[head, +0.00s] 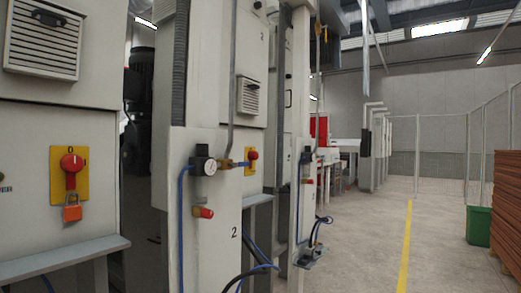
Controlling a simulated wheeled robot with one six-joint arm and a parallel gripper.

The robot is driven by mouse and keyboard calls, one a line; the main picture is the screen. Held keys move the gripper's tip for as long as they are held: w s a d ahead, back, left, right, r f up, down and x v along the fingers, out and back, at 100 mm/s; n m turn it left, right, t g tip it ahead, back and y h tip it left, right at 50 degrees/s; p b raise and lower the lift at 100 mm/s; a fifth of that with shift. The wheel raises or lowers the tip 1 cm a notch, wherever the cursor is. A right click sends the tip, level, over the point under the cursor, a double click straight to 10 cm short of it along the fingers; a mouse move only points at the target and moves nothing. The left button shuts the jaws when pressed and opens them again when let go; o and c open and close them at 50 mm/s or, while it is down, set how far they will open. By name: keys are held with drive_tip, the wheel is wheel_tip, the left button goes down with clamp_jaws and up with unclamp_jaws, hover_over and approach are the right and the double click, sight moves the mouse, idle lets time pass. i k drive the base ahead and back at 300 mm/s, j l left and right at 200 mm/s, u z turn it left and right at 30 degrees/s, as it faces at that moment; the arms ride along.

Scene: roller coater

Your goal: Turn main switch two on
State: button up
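A red rotary switch (253,155) on a small yellow plate sits on the grey cabinet marked 2 (262,60), in the middle of the view. It is small and partly behind a pressure gauge unit, so its setting cannot be told. A nearer red rotary switch (70,163) sits on a yellow plate on the left cabinet, with a "0" above it. An orange padlock (72,207) hangs at its lower end. My gripper is not in view.
A grey column, also marked 2, carries the pressure gauge (210,168), a red-tipped valve (204,212) and blue hoses. Grey ledges jut out below the cabinets. Open floor with a yellow line (405,245) lies right; a green bin (479,226) and brown stack (508,210) stand beyond.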

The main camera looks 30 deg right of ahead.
sight(252, 155)
drive_tip(key=i+l, duration=0.1)
drive_tip(key=l, duration=0.25)
drive_tip(key=i+l, duration=0.15)
drive_tip(key=l, duration=0.2)
drive_tip(key=i+l, duration=0.1)
drive_tip(key=l, duration=0.25)
drive_tip(key=i+l, duration=0.15)
drive_tip(key=l, duration=0.2)
drive_tip(key=i+l, duration=0.1)
drive_tip(key=l, duration=0.25)
